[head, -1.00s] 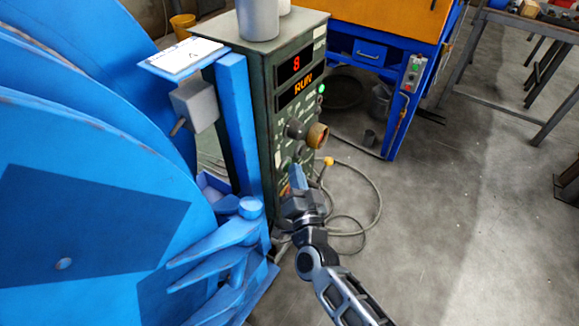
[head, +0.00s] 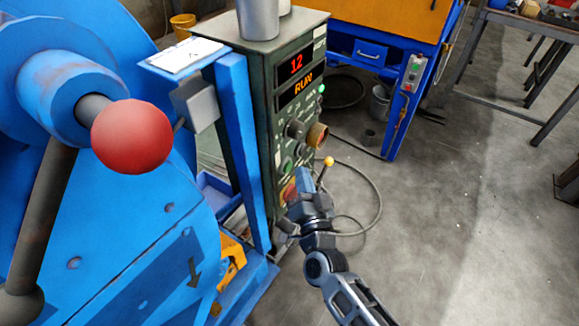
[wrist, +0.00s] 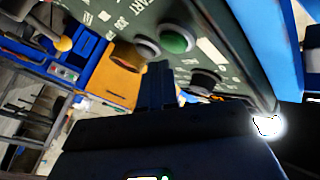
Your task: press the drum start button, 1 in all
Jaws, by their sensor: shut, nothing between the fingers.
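The dark green control cabinet (head: 232,85) stands in the middle of the head view. Its displays (head: 303,76) read 12 and RUN, and a small green lamp (head: 321,89) is lit. A green start button (head: 287,164) sits low on the front panel; in the wrist view it (wrist: 177,40) is round with a grey ring, near START lettering. My gripper (head: 303,178) is shut and empty, in front of the lower panel. In the wrist view its fingertips (wrist: 159,70) are below the green button, apart from it in the picture; the depth gap is unclear.
The large blue drum machine (head: 110,225) fills the left, with a red ball (head: 131,141) on it. A yellow-tipped lever (head: 328,162) stands beside my gripper. A cable (head: 375,190) loops on the floor. Floor to the right is open; an orange-and-blue machine (head: 385,40) stands behind.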

